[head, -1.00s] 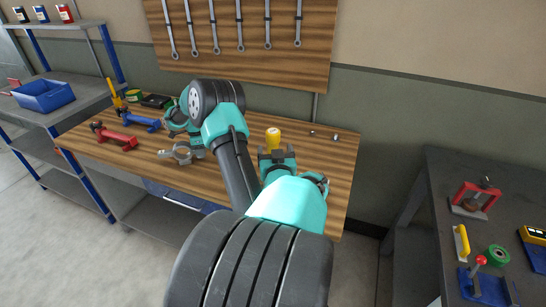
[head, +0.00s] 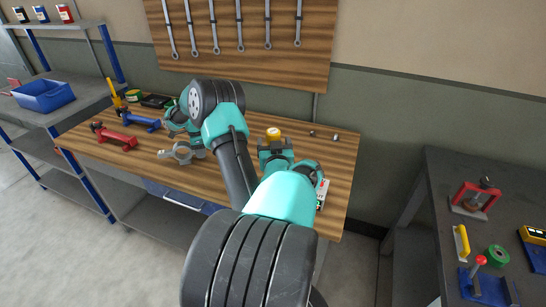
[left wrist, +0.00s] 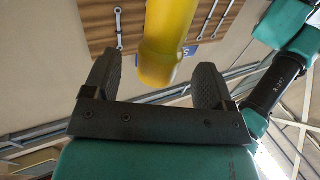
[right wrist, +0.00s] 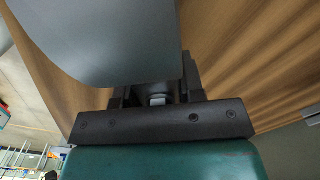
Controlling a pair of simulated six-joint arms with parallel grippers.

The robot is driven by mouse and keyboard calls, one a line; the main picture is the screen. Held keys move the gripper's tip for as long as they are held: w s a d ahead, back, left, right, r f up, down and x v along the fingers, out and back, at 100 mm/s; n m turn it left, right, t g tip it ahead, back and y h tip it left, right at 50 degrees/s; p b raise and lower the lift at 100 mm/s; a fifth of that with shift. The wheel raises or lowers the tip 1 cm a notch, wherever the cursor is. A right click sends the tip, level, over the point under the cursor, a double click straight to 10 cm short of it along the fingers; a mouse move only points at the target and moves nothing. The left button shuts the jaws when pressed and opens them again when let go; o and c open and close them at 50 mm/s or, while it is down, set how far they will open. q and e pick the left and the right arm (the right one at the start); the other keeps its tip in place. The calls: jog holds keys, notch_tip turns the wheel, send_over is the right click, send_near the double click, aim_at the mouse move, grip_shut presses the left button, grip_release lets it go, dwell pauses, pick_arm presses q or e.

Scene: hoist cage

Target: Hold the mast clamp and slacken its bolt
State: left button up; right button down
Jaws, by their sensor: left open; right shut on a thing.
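The grey mast clamp (head: 180,152), with open curved jaws, is at the bench's left-middle. My right gripper (head: 174,122) is beside it, partly hidden by its own arm. In the right wrist view, the right gripper (right wrist: 157,92) is shut on a large smooth grey part (right wrist: 100,40), seemingly the clamp; a small bolt-like piece shows between the fingers. A yellow-handled tool (head: 273,133) stands at the bench's right part. My left gripper (head: 275,150) is open at it. In the left wrist view, the yellow handle (left wrist: 168,28) is between and beyond the spread fingers (left wrist: 157,75).
Red (head: 113,136) and blue (head: 138,120) tools lie at the bench's left. Two small metal pieces (head: 324,134) lie at the back right. Wrenches (head: 240,25) hang on the board behind. A dark side table (head: 440,200) stands at right.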

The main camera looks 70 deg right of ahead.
pick_arm(q)
jog(key=shift+x, duration=1.55)
grip_shut()
